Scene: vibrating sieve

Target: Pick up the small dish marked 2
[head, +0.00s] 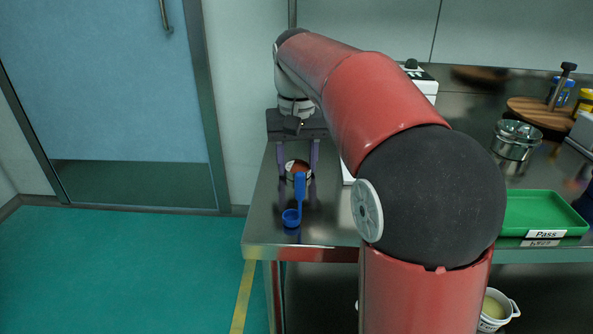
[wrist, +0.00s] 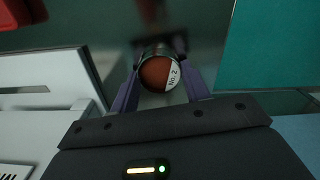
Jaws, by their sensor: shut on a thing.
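The small dish marked No. 2 (wrist: 157,73) is round, with reddish-brown contents and a white label, and sits between my gripper's purple fingers in the wrist view. My gripper (wrist: 160,85) is shut on it. In the head view the dish (head: 297,170) shows between the fingers of my gripper (head: 298,168), at the left end of the metal table (head: 262,222). I cannot tell whether the dish touches the table. A blue scoop's upright handle partly covers the dish in the head view.
The blue scoop (head: 292,216) stands just in front of the dish. A white machine (head: 420,82) stands behind my arm. The floor at left is clear.

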